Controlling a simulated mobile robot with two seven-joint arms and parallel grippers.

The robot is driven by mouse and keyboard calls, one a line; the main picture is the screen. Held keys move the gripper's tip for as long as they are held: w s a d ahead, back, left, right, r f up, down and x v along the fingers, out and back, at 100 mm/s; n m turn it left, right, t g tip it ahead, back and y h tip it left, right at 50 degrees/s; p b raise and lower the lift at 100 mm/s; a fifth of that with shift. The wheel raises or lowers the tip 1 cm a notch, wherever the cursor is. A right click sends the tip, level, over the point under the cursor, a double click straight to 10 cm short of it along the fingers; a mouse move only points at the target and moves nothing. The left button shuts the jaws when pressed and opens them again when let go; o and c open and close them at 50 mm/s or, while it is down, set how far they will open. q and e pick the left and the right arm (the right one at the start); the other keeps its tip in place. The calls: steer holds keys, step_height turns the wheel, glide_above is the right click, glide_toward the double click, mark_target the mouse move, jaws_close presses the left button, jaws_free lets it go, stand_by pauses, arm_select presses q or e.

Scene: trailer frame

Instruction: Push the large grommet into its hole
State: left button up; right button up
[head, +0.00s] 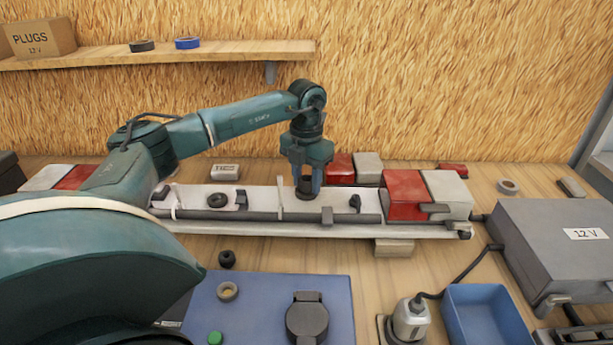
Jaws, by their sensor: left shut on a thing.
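My left gripper (306,182) points straight down over the light-coloured trailer beam (258,199) and is shut on a black round piece, which looks like the large grommet (304,192). The grommet is low, at or just above the beam's face; I cannot tell whether it touches. Any hole beneath it is hidden by the grommet and fingers. A dark round spot (217,200), a hole or a seated grommet, shows further left on the beam. A smaller black ring (227,259) lies on the table in front. My right gripper is not in view.
Red and white lamp blocks (405,194) stand at the beam's right end. A blue mat (265,290) with a black round socket (307,320), a blue bin (484,318) and a grey 12 V case (560,250) lie in front.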

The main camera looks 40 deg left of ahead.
arm_select(q)
steer(key=shift+s+f, duration=0.15)
steer(key=shift+f, duration=0.35)
stand_by(0.8)
